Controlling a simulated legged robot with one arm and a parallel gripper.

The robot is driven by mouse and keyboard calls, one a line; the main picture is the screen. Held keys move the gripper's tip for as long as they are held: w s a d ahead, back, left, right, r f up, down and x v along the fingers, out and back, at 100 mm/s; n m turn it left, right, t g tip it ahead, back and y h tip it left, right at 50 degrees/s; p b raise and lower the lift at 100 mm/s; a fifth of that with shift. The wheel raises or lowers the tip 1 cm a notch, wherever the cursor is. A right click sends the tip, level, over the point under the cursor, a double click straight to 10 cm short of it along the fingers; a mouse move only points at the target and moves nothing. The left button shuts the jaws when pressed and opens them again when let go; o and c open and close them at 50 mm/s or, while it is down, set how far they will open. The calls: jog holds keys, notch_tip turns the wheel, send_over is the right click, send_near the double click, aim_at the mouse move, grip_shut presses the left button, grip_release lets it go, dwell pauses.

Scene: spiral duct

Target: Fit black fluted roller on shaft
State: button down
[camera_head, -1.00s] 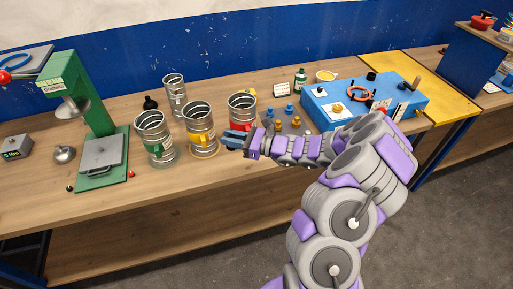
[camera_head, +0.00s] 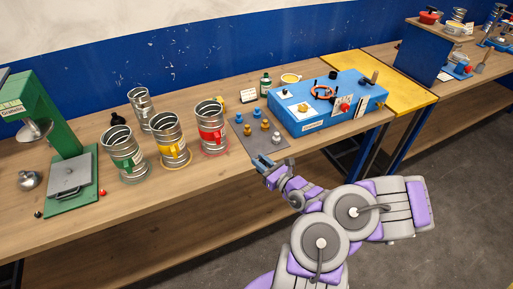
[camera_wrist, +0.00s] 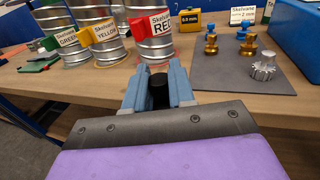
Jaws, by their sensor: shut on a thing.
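My gripper (camera_head: 264,161) is in front of the bench edge, near the dark mat. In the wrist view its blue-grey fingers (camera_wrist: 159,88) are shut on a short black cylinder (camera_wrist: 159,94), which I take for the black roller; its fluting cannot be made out. In the head view it is too small to tell. The blue machine box (camera_head: 325,108) stands behind and right of the gripper, apart from it. On its top are a gold part on a white plate (camera_head: 303,107), an orange ring (camera_head: 321,92) and a black knob (camera_head: 333,75). I cannot tell which part is the shaft.
The grey mat (camera_head: 245,144) holds blue, gold and silver rollers; a silver fluted one (camera_wrist: 264,66) is closest. Spiral duct cans with green (camera_head: 124,155), yellow (camera_head: 169,142) and red (camera_head: 211,127) labels stand left. A green press (camera_head: 66,140) is farther left. The bench front is clear.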

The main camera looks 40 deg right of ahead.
jog(key=w+d+b, duration=0.1)
jog(key=w+d, duration=0.1)
jog(key=w, duration=0.2)
jog(key=w+d+f+b, duration=0.1)
jog(key=w+d, duration=0.2)
jog(key=w, duration=0.1)
jog(key=w+d+b, duration=0.1)
jog(key=w+d, duration=0.2)
jog(key=w, duration=0.1)
jog(key=shift+f, duration=0.35)
jog(key=shift+w+d, duration=0.25)
jog(key=shift+w, duration=0.5)
notch_tip(320, 180, down, 4)
jog(key=shift+d+r+b, duration=0.1)
jog(key=shift+r+b, duration=0.1)
jog(key=shift+b, duration=0.5)
jog(key=shift+r, duration=0.1)
jog(key=c, duration=1)
grip_release()
jog(key=shift+o, duration=0.2)
